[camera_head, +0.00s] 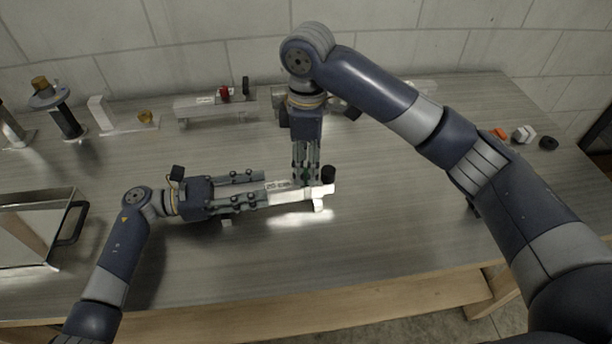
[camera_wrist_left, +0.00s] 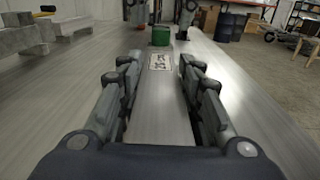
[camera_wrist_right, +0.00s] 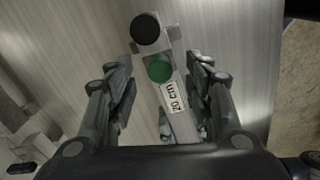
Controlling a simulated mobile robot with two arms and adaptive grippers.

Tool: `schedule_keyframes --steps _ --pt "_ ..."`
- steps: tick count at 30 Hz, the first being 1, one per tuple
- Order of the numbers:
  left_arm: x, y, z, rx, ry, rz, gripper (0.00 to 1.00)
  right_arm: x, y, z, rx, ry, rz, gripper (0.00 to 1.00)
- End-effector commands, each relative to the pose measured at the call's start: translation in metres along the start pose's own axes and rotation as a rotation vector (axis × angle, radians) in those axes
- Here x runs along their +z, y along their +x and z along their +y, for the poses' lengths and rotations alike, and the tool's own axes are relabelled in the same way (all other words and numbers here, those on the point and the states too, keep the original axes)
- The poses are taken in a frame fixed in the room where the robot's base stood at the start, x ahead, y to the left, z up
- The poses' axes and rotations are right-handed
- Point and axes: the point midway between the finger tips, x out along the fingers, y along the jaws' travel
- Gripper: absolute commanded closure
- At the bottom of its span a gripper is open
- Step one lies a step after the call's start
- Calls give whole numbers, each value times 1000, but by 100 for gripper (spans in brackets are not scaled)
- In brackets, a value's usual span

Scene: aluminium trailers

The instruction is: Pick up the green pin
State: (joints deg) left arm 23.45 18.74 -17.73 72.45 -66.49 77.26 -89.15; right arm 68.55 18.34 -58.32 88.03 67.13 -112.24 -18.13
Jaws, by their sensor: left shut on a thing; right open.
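The green pin (camera_wrist_right: 158,68) stands on a light metal bar trailer (camera_wrist_right: 183,124) labelled "20 cm". It also shows in the left wrist view (camera_wrist_left: 160,36) at the far end of the bar. In the head view my right gripper hides the pin. My left gripper (camera_head: 264,185) is shut on the trailer (camera_head: 290,192) from the left. My right gripper (camera_head: 306,178) points down from above and is open, with its fingers on either side of the green pin. I cannot tell whether they touch it. A black cylinder (camera_head: 328,173) stands beside the pin at the bar's end.
Another trailer (camera_head: 215,105) with a red pin (camera_head: 225,93) is at the back. A metal tray (camera_head: 63,240) is at the left. A white nut (camera_head: 524,134) and small orange and black parts lie at the right. The front right tabletop is clear.

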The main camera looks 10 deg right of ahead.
Motion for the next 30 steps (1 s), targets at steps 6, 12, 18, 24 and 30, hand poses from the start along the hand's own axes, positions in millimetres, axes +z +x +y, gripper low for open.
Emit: schedule_keyframes --steps 6,12,18,24,30 --pt "0 0 0 -1 0 0 98 0 24 0 0 0 0 52" --pt "0 0 0 -1 -1 0 98 0 25 1 1 0 0 52" --pt "0 0 0 -1 -1 0 98 0 25 1 1 1 0 89" --pt "0 0 0 -1 -1 1 98 0 25 1 1 1 0 97" --pt "0 0 0 -2 -1 0 98 0 22 1 2 1 0 97"
